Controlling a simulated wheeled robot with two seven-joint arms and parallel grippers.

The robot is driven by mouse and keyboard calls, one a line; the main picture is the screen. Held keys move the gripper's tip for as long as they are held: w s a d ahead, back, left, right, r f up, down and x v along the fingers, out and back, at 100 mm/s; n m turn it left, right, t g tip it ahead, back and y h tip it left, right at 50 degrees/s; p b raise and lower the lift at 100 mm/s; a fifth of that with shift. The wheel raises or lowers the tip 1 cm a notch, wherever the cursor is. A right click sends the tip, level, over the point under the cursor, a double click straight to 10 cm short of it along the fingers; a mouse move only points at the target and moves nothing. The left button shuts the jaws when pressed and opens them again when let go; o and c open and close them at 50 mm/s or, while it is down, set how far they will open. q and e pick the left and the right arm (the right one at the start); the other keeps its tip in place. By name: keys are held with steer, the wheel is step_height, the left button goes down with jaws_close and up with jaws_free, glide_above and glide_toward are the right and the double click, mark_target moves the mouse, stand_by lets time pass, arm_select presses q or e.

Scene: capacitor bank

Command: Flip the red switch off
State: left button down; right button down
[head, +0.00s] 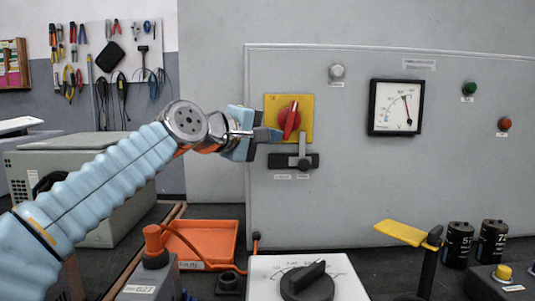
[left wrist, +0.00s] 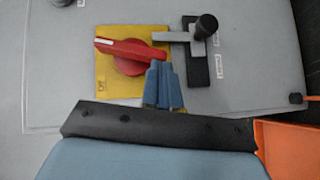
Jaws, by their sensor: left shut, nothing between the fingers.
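The red switch (head: 290,118) is a rotary handle on a yellow plate (head: 271,101) on the grey cabinet front. Its handle points up, leaning slightly right, in the head view. In the left wrist view the red switch (left wrist: 130,52) points left, with a white mark at its tip, and the yellow plate (left wrist: 110,92) carries a small label. My left gripper (head: 277,135) is shut and empty at the lower left of the switch. In the left wrist view its blue fingertips (left wrist: 164,84) are beside the red knob; I cannot tell whether they touch. My right gripper is not in view.
A black latch with a grey lever (head: 302,160) sits just below the plate. A gauge (head: 396,107) and small lamps are to the right. Below stand a white dial box (head: 262,289), an orange tray (head: 230,242), a yellow-handled lever (head: 402,233) and black capacitors (head: 457,245).

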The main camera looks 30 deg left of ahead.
arm_select(q)
steer(key=shift+w+d+f+n+t+h+b, duration=0.1)
steer(key=shift+w+d+f+n+t+b, duration=0.45)
steer(key=shift+b, duration=0.6)
steer(key=shift+w+d+f+n+t+h+b, duration=0.1)
steer(key=shift+w+d+f+n+t+b, duration=0.1)
steer(key=shift+d+n+t+b, duration=0.65)
steer(key=shift+w+d+f+n+t+h+b, duration=0.1)
steer(key=shift+w+d+f+n+t+b, duration=0.45)
steer(key=shift+b, duration=0.85)
steer(key=shift+s+r, duration=0.1)
steer(key=b+v, duration=0.1)
steer(key=v, duration=1.3)
steer(key=shift+a, duration=0.15)
